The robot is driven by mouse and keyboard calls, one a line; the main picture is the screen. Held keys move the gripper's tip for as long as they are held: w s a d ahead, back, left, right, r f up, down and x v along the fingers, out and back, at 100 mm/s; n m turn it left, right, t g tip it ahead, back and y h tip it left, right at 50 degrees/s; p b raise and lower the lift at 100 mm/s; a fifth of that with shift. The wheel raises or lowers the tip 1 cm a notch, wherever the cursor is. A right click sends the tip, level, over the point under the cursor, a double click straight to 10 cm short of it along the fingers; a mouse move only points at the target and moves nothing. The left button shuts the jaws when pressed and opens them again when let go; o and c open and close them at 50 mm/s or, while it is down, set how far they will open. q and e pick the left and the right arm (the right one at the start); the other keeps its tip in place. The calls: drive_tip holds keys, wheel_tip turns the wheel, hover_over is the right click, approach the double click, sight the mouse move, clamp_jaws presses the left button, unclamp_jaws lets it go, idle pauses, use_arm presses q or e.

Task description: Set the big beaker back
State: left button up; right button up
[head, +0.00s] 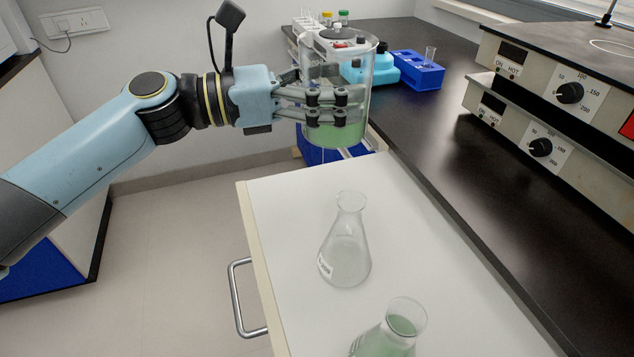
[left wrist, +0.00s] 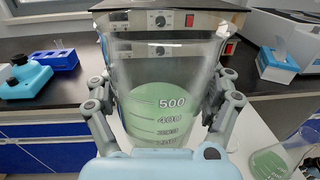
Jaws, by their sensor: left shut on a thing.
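The big beaker (head: 337,140) is clear glass with green liquid in its lower part. My left gripper (head: 338,106) is shut on it, with fingers around its side, and holds it upright. In the head view it appears above the far end of the white drawer top, near the dark bench. In the left wrist view the big beaker (left wrist: 165,95) fills the middle, with marks up to 500 facing the camera and a gripper finger on each side. Whether its base touches anything is hard to tell. My right gripper is not in view.
A clear flask (head: 345,250) and a flask with green liquid (head: 392,335) stand on the white drawer surface (head: 400,215). A blue rack (head: 418,75) and a blue device (head: 385,68) are on the dark bench (head: 450,130). Stacked hot plates (head: 545,95) stand at right.

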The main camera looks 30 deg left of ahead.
use_arm(q)
drive_tip(key=shift+n+t+y, duration=0.3)
drive_tip(key=shift+n+y, duration=0.1)
drive_tip(key=shift+w+d+f+b, duration=0.35)
drive_tip(key=shift+w+d+f, duration=0.9)
drive_tip(key=w+d+f+b, duration=0.2)
drive_tip(key=d+f+b, duration=0.2)
drive_tip(key=shift+n+t+y, duration=0.3)
drive_tip(key=shift+n+y, duration=0.1)
drive_tip(key=a+f+b, duration=0.2)
drive_tip(key=a+f, duration=0.1)
drive_tip(key=a, duration=0.1)
drive_tip(key=a+f+b, duration=0.1)
drive_tip(key=a+f, duration=0.2)
drive_tip(key=f, duration=0.1)
drive_tip(key=a+f+b, duration=0.2)
drive_tip(key=a+f, duration=0.1)
drive_tip(key=a, duration=0.1)
drive_tip(key=shift+s+a+f+b, duration=0.3)
drive_tip(key=shift+s+f, duration=0.05)
drive_tip(key=shift+f, duration=0.15)
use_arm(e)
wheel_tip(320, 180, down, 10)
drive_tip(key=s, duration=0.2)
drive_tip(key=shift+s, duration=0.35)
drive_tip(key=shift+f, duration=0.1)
use_arm(q)
drive_tip(key=shift+f, duration=0.15)
drive_tip(key=o, duration=1.5)
